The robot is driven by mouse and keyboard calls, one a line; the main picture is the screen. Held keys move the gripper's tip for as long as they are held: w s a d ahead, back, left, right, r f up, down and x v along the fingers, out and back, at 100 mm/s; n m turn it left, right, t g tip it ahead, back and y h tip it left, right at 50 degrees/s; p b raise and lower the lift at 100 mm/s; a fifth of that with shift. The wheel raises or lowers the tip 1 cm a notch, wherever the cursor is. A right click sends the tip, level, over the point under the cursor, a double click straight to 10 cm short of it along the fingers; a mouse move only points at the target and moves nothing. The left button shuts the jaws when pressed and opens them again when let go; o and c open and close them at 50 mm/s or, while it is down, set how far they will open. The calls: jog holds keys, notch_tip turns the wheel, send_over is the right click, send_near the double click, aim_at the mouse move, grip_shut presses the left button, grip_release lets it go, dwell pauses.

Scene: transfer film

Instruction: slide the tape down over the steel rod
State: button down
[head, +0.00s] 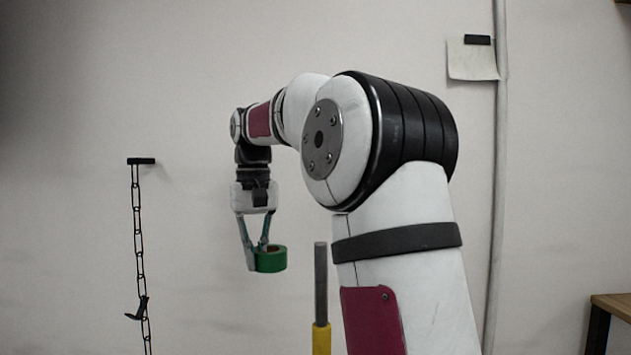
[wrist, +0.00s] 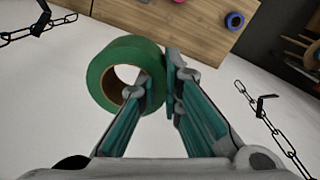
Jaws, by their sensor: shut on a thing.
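The tape is a green roll (head: 271,260) with a brown core, held in the air in the head view. It also shows in the wrist view (wrist: 103,72), with its hole facing the camera. My gripper (head: 258,250) points down and is shut on one side of the roll's wall. In the wrist view one finger sits at the hole and the other outside the ring. The steel rod (head: 320,272) stands upright on a yellow base (head: 321,339), right of the tape in the head view and apart from it. The rod does not show in the wrist view.
Black chains (head: 137,230) hang at the left in the head view. A wooden table (wrist: 130,18) with a blue ring (wrist: 234,21) and a pink item lies at the top of the wrist view. Another wooden table edge (head: 612,304) is at the lower right.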

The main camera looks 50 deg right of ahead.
jog(key=s+r+m+p, duration=0.1)
jog(key=s+r+m, duration=0.1)
jog(key=s+r, duration=1.1)
jog(key=shift+s+d+r, duration=0.15)
jog(key=shift+d+r, duration=0.3)
jog(key=shift+r, duration=0.2)
jog(key=shift+s+p, duration=0.15)
jog(key=shift+p, duration=0.45)
jog(key=shift+f, duration=2.9)
jog(key=shift+f, duration=0.75)
jog(key=shift+r, duration=0.4)
jog(key=shift+f, duration=0.6)
dwell(0.6)
